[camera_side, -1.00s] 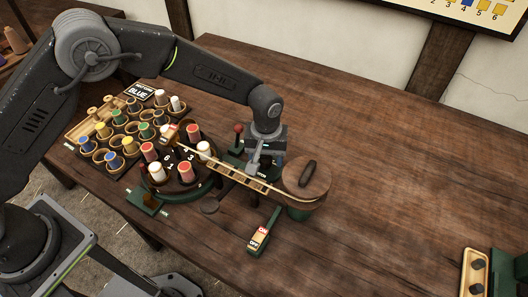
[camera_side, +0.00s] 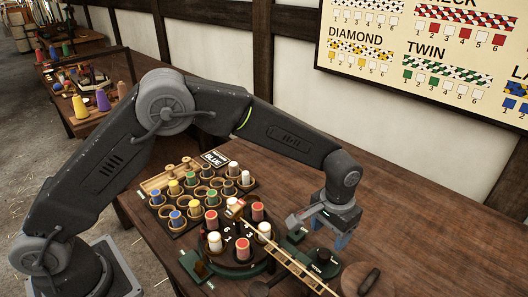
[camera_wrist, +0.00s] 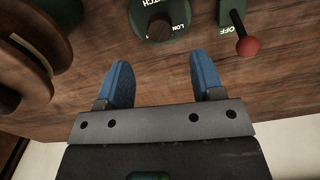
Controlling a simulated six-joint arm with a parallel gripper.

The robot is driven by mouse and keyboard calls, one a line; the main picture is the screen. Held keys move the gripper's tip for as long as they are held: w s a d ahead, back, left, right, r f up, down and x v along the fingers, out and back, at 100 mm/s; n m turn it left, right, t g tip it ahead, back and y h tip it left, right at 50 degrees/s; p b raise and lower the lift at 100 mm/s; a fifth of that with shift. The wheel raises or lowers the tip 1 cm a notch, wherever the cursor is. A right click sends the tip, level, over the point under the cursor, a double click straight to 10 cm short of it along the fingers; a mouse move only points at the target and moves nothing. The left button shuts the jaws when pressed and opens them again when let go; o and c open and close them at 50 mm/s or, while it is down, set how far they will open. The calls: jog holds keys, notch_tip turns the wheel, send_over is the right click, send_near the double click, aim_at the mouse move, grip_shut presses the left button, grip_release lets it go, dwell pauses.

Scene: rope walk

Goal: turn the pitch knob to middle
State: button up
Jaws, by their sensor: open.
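The pitch knob (camera_wrist: 159,27) is a dark brown round knob on a green base. It shows at the top centre of the wrist view, with the word LONG readable on its right; I cannot tell its exact setting. In the side view a dark knob on a green base (camera_side: 323,257) sits just left of my gripper (camera_side: 341,241). In the wrist view my gripper (camera_wrist: 161,76) has its blue fingers wide apart with bare wood between them. The knob lies beyond the fingertips, roughly centred between them, and no contact shows.
A red-balled lever (camera_wrist: 247,46) with an OFF label stands right of the knob. A large wooden reel (camera_wrist: 30,60) is at left. A slatted wooden bar (camera_side: 285,262) runs beside my gripper from the spool turntable (camera_side: 230,260).

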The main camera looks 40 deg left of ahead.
notch_tip(320, 180, up, 7)
jog(key=s+a+r+n+t, duration=0.2)
jog(key=s+a+r, duration=0.6)
jog(key=a+r, duration=0.4)
jog(key=shift+s+a+t+h, duration=0.15)
jog(key=shift+s+t+h, duration=0.05)
jog(key=shift+t+h, duration=0.1)
jog(key=s+a+t, duration=0.1)
jog(key=s+a, duration=0.3)
jog(key=s, duration=0.4)
jog(key=s+a+t, duration=0.2)
jog(key=s+a, duration=0.3)
jog(key=s, duration=0.3)
jog(key=shift+s+a+r+m, duration=0.2)
jog(key=shift+s+m, duration=0.1)
jog(key=shift+s, duration=0.1)
